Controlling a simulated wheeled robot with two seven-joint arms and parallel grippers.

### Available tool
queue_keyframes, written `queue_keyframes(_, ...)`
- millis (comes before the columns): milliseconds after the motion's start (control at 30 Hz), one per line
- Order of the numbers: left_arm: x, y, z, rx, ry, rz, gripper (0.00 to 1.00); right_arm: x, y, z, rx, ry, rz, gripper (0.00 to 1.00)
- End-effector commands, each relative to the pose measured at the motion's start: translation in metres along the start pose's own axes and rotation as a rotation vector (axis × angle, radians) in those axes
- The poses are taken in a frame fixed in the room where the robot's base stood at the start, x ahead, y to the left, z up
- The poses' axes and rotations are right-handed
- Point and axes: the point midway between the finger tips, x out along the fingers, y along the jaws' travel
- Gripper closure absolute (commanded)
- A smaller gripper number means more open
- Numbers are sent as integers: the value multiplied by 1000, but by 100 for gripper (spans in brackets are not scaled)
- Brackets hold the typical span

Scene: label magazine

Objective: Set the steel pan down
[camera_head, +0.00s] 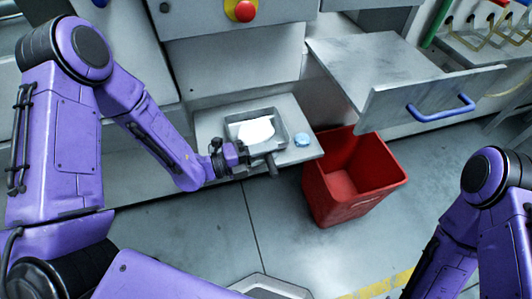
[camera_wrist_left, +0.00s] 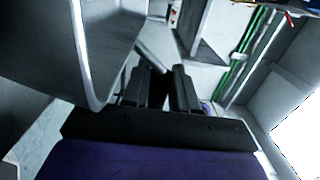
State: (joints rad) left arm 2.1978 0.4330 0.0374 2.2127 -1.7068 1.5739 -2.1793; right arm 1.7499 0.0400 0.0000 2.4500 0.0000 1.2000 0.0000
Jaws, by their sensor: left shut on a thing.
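The steel pan (camera_head: 279,120) is a shallow grey pan with a bright white patch inside. In the head view it is over the grey shelf at the machine's front. Its dark handle (camera_head: 272,166) points toward me past the shelf's front edge. My left gripper (camera_head: 256,159) is shut on the handle from the left. In the left wrist view my left gripper's dark fingers (camera_wrist_left: 160,88) are at the centre, with a large grey curved surface at upper left. Whether the pan touches the shelf is not clear. My right gripper is out of view.
A small blue-and-white round thing (camera_head: 303,139) lies on the shelf (camera_head: 306,155), right of the pan. A red bin (camera_head: 322,196) stands on the floor to the right. An open drawer (camera_head: 384,107) with a blue handle juts out above it. A red button (camera_head: 244,10) is at the top.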

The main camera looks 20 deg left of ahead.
Motion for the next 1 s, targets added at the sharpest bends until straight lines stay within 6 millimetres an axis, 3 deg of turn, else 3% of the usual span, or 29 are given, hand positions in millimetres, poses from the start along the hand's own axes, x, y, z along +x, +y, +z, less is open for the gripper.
queue_keyframes(400,1,10,0,4,-1,-4,100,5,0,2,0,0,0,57)
queue_keyframes(433,1,10,0,2,-1,-2,69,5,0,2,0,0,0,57)
queue_keyframes(500,1,9,0,2,-1,-2,47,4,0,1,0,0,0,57)
queue_keyframes(867,-1,4,0,2,-2,-2,47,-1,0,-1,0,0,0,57)
queue_keyframes(1000,-29,6,1,2,-5,-3,47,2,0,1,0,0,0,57)
